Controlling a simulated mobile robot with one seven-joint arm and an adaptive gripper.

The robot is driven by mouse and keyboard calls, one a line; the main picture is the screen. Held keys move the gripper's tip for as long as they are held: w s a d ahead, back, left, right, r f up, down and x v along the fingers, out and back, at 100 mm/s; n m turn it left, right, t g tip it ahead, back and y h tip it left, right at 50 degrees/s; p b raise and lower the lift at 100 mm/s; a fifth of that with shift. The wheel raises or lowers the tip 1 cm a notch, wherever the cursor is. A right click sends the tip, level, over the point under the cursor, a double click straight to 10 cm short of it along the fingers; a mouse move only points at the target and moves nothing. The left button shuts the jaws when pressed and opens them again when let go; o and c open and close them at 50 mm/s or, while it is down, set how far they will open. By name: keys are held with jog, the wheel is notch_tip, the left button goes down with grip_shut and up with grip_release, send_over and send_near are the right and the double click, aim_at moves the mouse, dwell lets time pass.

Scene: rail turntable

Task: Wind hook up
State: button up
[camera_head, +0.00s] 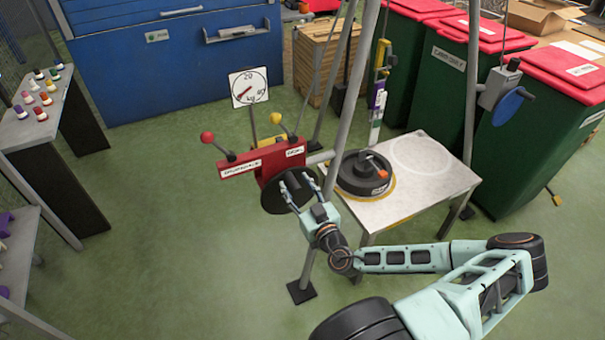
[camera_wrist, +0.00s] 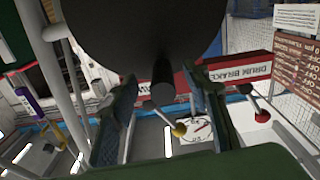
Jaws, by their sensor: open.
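My gripper (camera_head: 297,184) is open at the black round crank disc (camera_head: 281,204) of the red winch housing (camera_head: 262,163). In the wrist view my open fingers (camera_wrist: 160,105) stand either side of a black peg (camera_wrist: 163,76) that sticks out from the disc (camera_wrist: 140,25); contact with the peg cannot be told. The housing carries a "drum brake" label, also seen in the wrist view (camera_wrist: 235,70). A yellow block (camera_head: 383,55) hangs above the table; whether the hook is on it is too small to tell. A black round weight (camera_head: 364,174) with an orange part sits on the table.
Levers with a red knob (camera_head: 207,137) and a yellow knob (camera_head: 276,118) rise from the housing, near a dial (camera_head: 248,88). Grey frame legs surround the white table (camera_head: 430,192).

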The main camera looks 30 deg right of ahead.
jog(key=shift+s+a+p, duration=0.1)
jog(key=shift+s+p, duration=0.25)
jog(key=shift+s, duration=3.65)
